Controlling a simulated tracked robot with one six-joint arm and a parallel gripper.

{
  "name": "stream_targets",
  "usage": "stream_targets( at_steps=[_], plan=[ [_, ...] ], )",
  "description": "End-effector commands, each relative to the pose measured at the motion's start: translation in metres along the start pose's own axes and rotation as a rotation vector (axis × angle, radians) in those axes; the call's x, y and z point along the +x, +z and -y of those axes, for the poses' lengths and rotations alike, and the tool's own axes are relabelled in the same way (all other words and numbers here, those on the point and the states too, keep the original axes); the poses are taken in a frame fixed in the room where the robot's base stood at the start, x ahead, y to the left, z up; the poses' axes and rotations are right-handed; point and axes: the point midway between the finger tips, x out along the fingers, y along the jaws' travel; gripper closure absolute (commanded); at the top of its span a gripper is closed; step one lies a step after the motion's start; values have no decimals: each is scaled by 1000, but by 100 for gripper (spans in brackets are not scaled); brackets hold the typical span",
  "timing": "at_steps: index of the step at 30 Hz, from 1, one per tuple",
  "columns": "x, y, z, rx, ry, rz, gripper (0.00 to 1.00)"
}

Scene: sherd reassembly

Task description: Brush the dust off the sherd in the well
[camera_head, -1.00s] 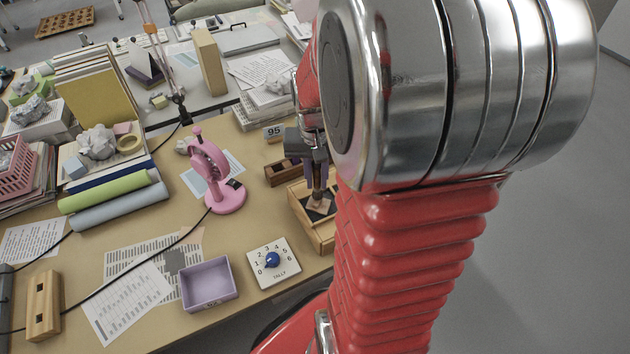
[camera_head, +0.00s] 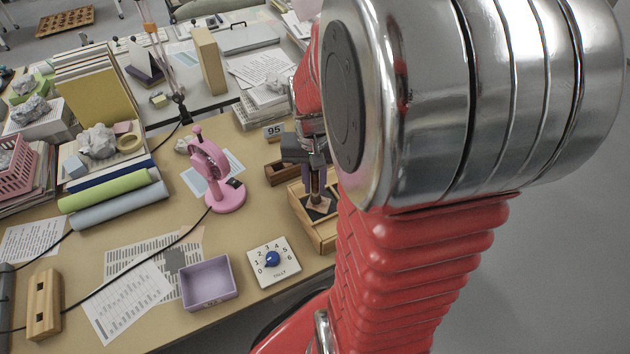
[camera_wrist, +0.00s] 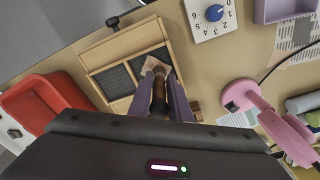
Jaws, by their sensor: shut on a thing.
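My gripper (camera_head: 314,172) has its purple fingers closed around a brush (camera_wrist: 160,92) with a brown handle, held over the wooden block. The brush points down, and its tip is at the sherd; I cannot tell whether it touches. The sherd (camera_wrist: 153,66) is a pale tan piece in a dark-lined well of the wooden block (camera_wrist: 97,55). In the head view the sherd (camera_head: 319,204) shows below the brush, partly covered by it. Any dust on it is too small to make out.
A tally dial board (camera_head: 273,262) and a lilac tray (camera_head: 208,283) lie left of the block. A small brown wooden box (camera_head: 282,173) is behind the block. A red bin (camera_wrist: 35,103) shows in the wrist view.

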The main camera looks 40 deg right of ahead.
Motion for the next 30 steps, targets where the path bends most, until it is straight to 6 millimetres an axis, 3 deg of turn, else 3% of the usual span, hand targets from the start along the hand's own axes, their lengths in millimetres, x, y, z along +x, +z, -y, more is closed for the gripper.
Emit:
stream_targets(
  at_steps=[15,30],
  plan=[
    [-1,-18,-5,0,0,1,100],
    [-1,-6,-1,-1,0,0,100]
  ],
)
